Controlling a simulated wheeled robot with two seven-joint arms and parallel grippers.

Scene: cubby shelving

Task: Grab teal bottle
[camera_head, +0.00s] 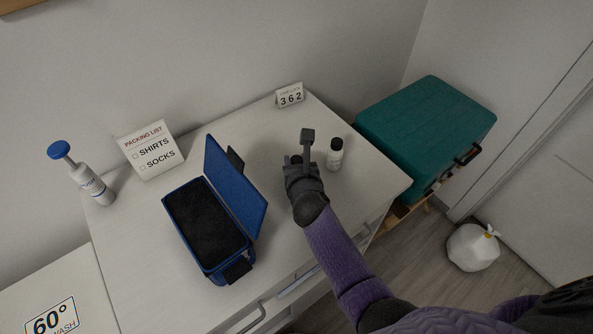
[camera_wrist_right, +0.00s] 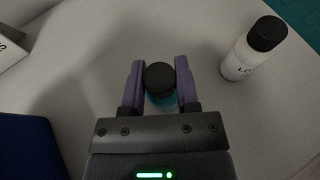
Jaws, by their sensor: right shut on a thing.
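The teal bottle (camera_wrist_right: 160,97) shows in the right wrist view, with a black cap on top and a teal body partly visible below it. My right gripper (camera_wrist_right: 160,85) is shut on it, with one purple-grey finger on each side near the cap. In the head view my right gripper (camera_head: 298,165) is over the right part of the dresser top and hides most of the bottle. How far the bottle's base is from the surface is hard to tell. My left gripper is not in view.
A white bottle with a black cap (camera_head: 335,154) stands just right of my right gripper. An open blue case (camera_head: 212,262) lies to the left on the dresser (camera_head: 135,262). A pump bottle (camera_head: 88,181), a packing list sign (camera_head: 150,150) and a number block (camera_head: 290,95) stand farther back.

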